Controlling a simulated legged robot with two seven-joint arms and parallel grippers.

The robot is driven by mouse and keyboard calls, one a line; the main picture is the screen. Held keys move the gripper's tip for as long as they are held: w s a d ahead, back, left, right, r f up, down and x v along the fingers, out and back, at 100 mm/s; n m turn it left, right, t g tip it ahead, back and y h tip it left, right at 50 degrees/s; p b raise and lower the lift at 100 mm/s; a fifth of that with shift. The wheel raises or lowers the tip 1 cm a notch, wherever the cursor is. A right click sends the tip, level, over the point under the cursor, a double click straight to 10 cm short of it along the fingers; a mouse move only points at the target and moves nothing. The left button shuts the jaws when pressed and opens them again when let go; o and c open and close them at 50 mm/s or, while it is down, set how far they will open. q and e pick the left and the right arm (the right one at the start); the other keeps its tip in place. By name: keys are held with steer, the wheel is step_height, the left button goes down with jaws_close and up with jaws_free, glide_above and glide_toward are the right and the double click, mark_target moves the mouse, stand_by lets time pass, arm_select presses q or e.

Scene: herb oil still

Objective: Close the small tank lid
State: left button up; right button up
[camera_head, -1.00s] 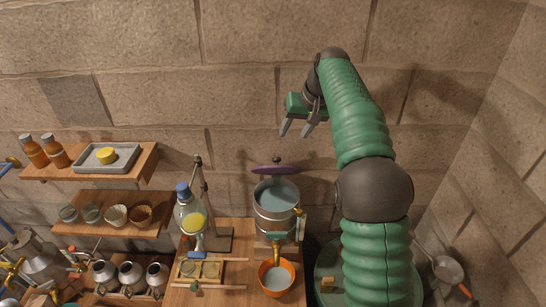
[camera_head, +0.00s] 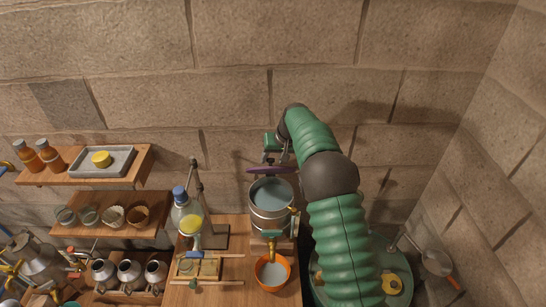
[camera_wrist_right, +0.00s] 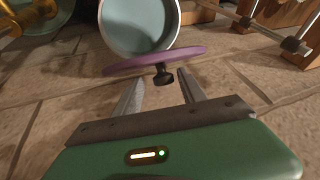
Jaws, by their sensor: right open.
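The small tank (camera_head: 271,208) is a metal pot of pale liquid on the wooden stand, its mouth uncovered. Its purple lid (camera_head: 257,170) stands raised open at the back of the rim, seen nearly edge-on. In the right wrist view the lid (camera_wrist_right: 150,60) has a dark knob (camera_wrist_right: 162,75) facing my gripper, with the tank (camera_wrist_right: 140,22) beyond. My right gripper (camera_head: 277,159) is behind the lid near the wall. In the wrist view its open fingers (camera_wrist_right: 158,88) are on either side of the knob, apart from it. My left gripper is out of view.
An orange bowl (camera_head: 258,283) sits below the tank's spout. A flask (camera_head: 187,222) with a blue cap and a metal stand are left of the tank. Shelves with bottles and a tray (camera_head: 122,163) are further left. The stone wall is close behind.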

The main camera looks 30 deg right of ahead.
steer(key=c, duration=0.4)
steer(key=shift+a+r, duration=0.15)
steer(key=shift+a, duration=0.2)
jaws_close()
steer(key=shift+d, duration=0.15)
stand_by(0.4)
